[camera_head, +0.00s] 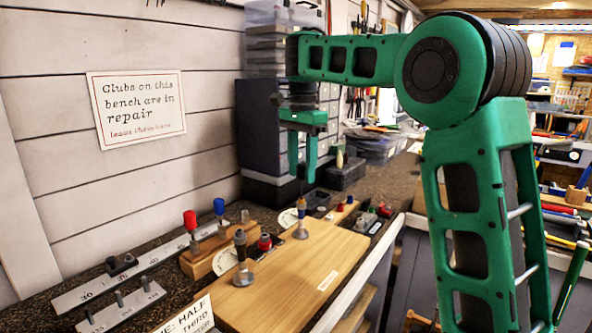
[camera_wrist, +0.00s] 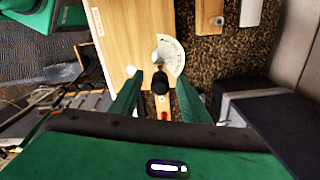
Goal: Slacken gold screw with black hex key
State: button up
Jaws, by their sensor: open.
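My gripper (camera_head: 302,178) hangs fingers down over the far end of the wooden board. In the wrist view, my gripper (camera_wrist: 159,80) is open, with a finger on each side of a small black-topped upright piece (camera_wrist: 160,84). The same piece (camera_head: 301,204) seems to stand below the fingertips in the head view, with a gap between. It may be the black hex key, but its shape is too small to tell. A pale round knob (camera_wrist: 157,55) lies just beyond it, by a white dial (camera_wrist: 173,57). I cannot make out the gold screw for certain.
The wooden board (camera_head: 285,285) has a clear front area and a silver upright fitting (camera_head: 300,230). Red-handled (camera_head: 190,220) and blue-handled (camera_head: 219,207) tools stand at the left. Metal plates (camera_head: 100,284) lie further left. A dark bin (camera_head: 343,174) stands behind.

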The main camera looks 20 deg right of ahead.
jog(key=shift+c, duration=0.3)
grip_shut()
jog(key=c, duration=0.6)
grip_release()
jog(key=shift+c, duration=0.2)
grip_shut()
jog(key=n, duration=0.3)
jog(key=shift+n, duration=0.3)
jog(key=shift+c, duration=0.6)
grip_release()
jog(key=shift+n, duration=0.3)
grip_shut()
jog(key=shift+r, duration=0.1)
